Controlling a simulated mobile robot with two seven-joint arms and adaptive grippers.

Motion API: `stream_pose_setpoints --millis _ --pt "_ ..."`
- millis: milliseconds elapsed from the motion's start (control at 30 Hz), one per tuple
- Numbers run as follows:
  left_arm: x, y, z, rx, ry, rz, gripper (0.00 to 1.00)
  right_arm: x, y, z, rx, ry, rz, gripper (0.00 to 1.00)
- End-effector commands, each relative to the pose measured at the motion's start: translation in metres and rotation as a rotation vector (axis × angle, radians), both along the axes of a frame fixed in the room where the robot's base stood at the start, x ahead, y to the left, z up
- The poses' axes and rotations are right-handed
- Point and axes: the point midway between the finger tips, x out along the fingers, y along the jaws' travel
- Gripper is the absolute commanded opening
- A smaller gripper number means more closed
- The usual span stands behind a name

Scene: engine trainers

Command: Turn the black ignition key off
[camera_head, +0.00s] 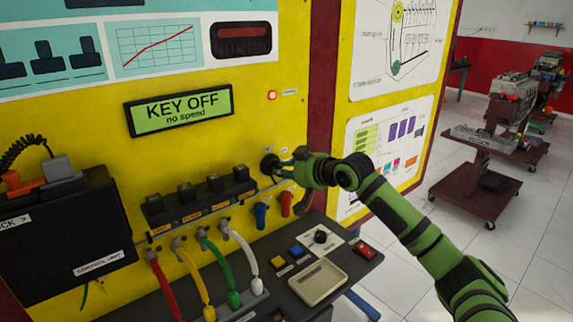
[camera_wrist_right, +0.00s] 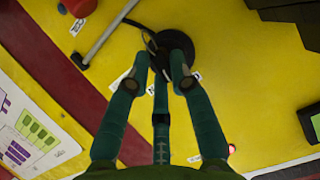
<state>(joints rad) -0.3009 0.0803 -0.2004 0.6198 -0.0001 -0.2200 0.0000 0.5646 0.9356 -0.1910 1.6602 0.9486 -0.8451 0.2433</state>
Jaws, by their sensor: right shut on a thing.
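The black ignition switch (camera_head: 269,164) sits on the yellow panel, and my right gripper (camera_head: 285,167) is at it from the right. In the right wrist view the round black switch (camera_wrist_right: 178,48) is at the top middle. The right gripper's green fingers (camera_wrist_right: 163,75) reach to its face and are shut on the key, which they mostly hide. A dark ring or cord shows beside the fingertips. The display (camera_head: 180,108) reads "KEY OFF, no speed". My left gripper is not in view.
Several black switches (camera_head: 200,194) and coloured cables lie left of the ignition switch. A dark shelf (camera_head: 345,268) with a tray, knob and buttons juts out below. A red lamp (camera_head: 272,95) is above. Carts stand on the open floor at right.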

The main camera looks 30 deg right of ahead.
Motion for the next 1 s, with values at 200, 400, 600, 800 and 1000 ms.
stream_pose_setpoints --millis 200,400,600,800,1000 --pt "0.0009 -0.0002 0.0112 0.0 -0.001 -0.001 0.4 -0.0004 0.0013 0.0012 -0.107 -0.007 0.001 0.0" --pt "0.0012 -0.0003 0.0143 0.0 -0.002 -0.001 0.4 -0.0002 0.0013 0.0006 -0.156 -0.01 0.0 0.0" --pt "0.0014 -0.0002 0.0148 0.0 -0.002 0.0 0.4 -0.0002 0.0013 -0.0002 -0.17 -0.012 0.001 0.0" --pt "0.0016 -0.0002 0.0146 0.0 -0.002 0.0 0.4 -0.0002 0.0014 -0.0004 -0.172 -0.012 0.0 0.0" --pt "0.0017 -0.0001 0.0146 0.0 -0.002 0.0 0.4 -0.0002 0.0014 -0.0004 -0.17 -0.012 0.001 0.46"
